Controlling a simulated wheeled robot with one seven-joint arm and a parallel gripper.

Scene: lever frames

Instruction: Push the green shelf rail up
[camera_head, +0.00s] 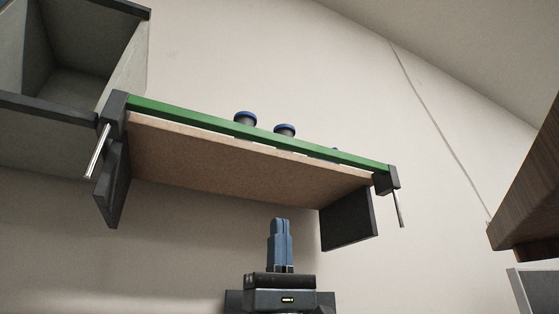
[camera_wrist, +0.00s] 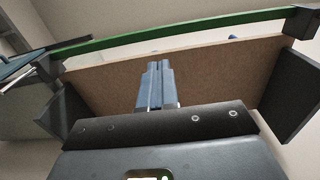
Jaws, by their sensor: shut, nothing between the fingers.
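The green shelf rail (camera_head: 252,131) runs along the front edge of a brown wall shelf (camera_head: 240,165), held between dark end blocks. In the wrist view the green rail (camera_wrist: 180,33) crosses the top of the picture. My gripper (camera_head: 280,222) is below the shelf, apart from the rail, pointing up. Its blue fingers are together with nothing between them. In the wrist view my gripper (camera_wrist: 158,64) shows in front of the shelf's brown underside (camera_wrist: 215,75). A narrow pale gap shows between rail and board in the head view.
Dark brackets (camera_head: 346,220) hang below both shelf ends, with thin metal rods (camera_head: 98,152) beside the end blocks. An open grey cabinet (camera_head: 75,60) is at left, a wooden cabinet (camera_head: 530,195) at right.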

